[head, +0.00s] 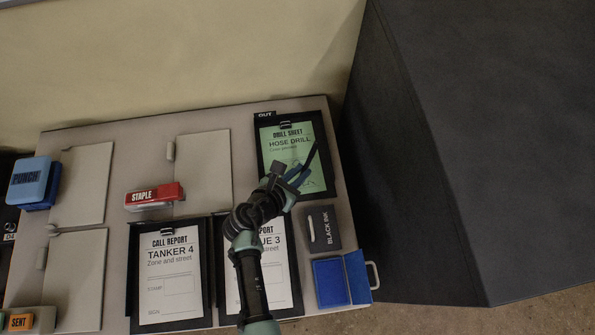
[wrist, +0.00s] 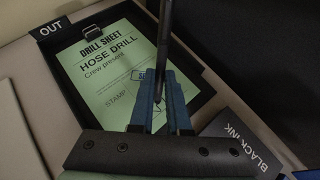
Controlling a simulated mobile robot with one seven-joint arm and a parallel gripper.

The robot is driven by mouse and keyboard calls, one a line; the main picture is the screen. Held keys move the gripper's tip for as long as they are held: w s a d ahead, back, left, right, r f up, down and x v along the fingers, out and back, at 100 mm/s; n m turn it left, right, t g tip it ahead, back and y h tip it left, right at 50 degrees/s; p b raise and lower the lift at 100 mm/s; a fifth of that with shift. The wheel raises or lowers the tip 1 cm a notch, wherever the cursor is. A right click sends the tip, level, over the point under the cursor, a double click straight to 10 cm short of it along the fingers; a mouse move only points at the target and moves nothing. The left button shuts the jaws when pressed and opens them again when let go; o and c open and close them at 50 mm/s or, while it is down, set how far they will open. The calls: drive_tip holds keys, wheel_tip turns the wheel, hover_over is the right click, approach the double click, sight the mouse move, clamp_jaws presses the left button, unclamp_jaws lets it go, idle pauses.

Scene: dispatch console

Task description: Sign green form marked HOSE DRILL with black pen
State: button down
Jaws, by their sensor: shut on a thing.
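The green HOSE DRILL form (head: 290,135) lies on a black clipboard or tray at the back right. It also shows in the wrist view (wrist: 95,62), with the lines "Crew present" and "STAMP". My gripper (head: 296,181) is over the form's lower part and covers some of it. In the wrist view my gripper's blue fingers (wrist: 160,88) are shut on the dark pen (wrist: 166,35), which stands up between them, slightly tilted. The pen shows in the head view as a dark stick (head: 310,156). I cannot tell whether its tip touches the paper.
An OUT label (wrist: 50,29) marks the form's black holder. A BLACK INK box (head: 321,228) and an open blue pad (head: 331,282) lie in front of it. TANKER 4 (head: 170,275) and another call report, a red stapler (head: 155,196) and a blue punch (head: 30,180) are left.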

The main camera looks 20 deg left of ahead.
drive_tip(key=shift+d, duration=0.15)
wheel_tip(320, 180, up, 7)
drive_tip(key=p, duration=0.7)
drive_tip(key=shift+f, duration=0.1)
idle(0.6)
